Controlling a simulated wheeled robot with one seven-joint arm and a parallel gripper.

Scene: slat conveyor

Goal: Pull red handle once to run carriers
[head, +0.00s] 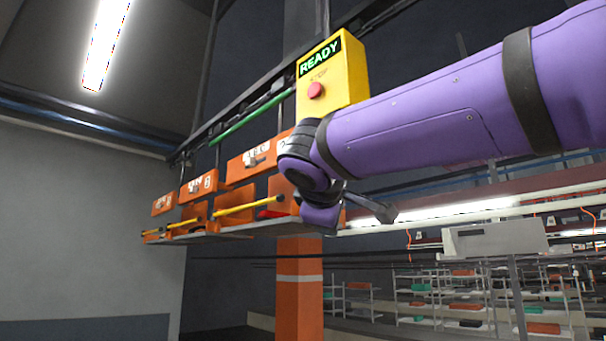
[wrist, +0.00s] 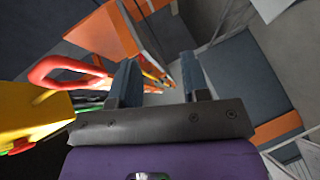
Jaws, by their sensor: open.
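A red loop handle (wrist: 68,70) shows in the wrist view, just left of my gripper's left finger. Its right end runs close to that finger, and I cannot tell whether they touch. My gripper (wrist: 158,74) is open, with nothing seen between its two grey fingers. In the head view my purple arm reaches in from the right and hides the fingers. Orange carriers (head: 252,158) hang in a row from the overhead rail at left. The handle is not clearly seen in the head view.
A yellow box (head: 344,76) with a lit READY sign and red button hangs just above my arm; its yellow body (wrist: 30,112) is near the gripper's left side. An orange column (head: 299,312) stands below. Shelves (head: 460,310) stand far right.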

